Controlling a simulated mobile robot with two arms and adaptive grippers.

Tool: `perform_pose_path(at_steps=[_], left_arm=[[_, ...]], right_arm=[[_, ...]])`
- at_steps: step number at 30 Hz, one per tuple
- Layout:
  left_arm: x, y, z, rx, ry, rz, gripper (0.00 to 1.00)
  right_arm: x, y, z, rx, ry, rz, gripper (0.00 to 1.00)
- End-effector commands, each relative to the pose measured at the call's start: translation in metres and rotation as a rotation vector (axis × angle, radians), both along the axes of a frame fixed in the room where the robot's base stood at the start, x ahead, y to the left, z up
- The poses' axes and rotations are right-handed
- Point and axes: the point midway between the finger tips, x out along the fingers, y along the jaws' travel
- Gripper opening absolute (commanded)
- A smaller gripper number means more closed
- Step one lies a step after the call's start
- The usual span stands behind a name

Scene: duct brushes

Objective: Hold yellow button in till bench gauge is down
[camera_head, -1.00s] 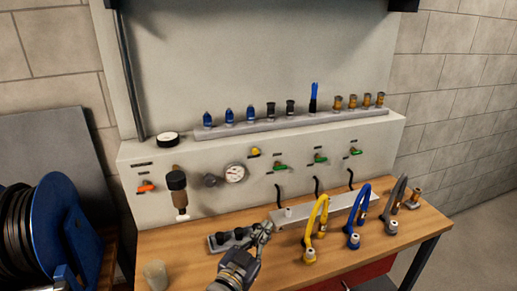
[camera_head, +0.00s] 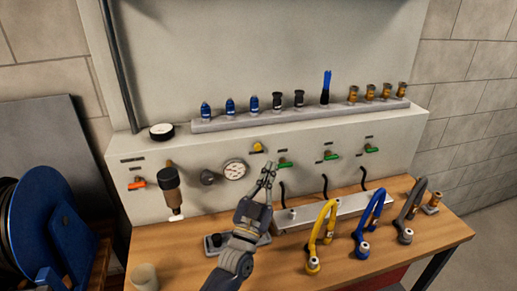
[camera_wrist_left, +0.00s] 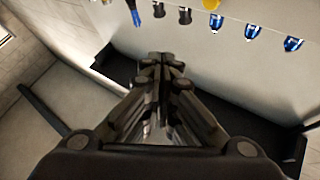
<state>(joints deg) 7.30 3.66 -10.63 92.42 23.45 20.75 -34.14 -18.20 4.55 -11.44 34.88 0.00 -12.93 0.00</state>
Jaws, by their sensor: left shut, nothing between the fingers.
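The yellow button (camera_head: 257,147) is on the front panel of the grey bench console, above and right of a round white dial gauge (camera_head: 235,170). The needle's reading is too small to tell. My left gripper (camera_head: 268,167) is shut and empty, its fingertips pointing up just below and right of the button in the head view. I cannot tell the depth gap to the panel. In the left wrist view, the closed fingers (camera_wrist_left: 162,58) show in the middle with nothing between them. My right gripper is not in view.
A second dial gauge (camera_head: 161,131) lies on the console top. Green valves (camera_head: 285,163) sit right of the button and an orange one (camera_head: 138,184) at left. A rail (camera_head: 215,125) holds several fittings. Yellow, blue and grey hoses (camera_head: 325,235) stand on the wooden bench (camera_head: 435,228).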

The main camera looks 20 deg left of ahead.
Motion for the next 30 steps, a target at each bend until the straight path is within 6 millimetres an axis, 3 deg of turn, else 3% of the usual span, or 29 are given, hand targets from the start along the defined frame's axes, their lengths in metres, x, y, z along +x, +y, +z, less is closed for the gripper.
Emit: perform_pose_path(at_steps=[12,21,30], left_arm=[[0.043,0.029,-0.004,0.002,-0.002,0.001,0.00],[0.067,0.046,-0.002,0.001,0.001,0.001,0.00],[0.071,0.049,0.000,0.000,0.001,0.000,0.00]], right_arm=[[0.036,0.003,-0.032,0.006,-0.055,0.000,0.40],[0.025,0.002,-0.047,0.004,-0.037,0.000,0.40],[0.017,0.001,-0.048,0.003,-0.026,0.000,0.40]])
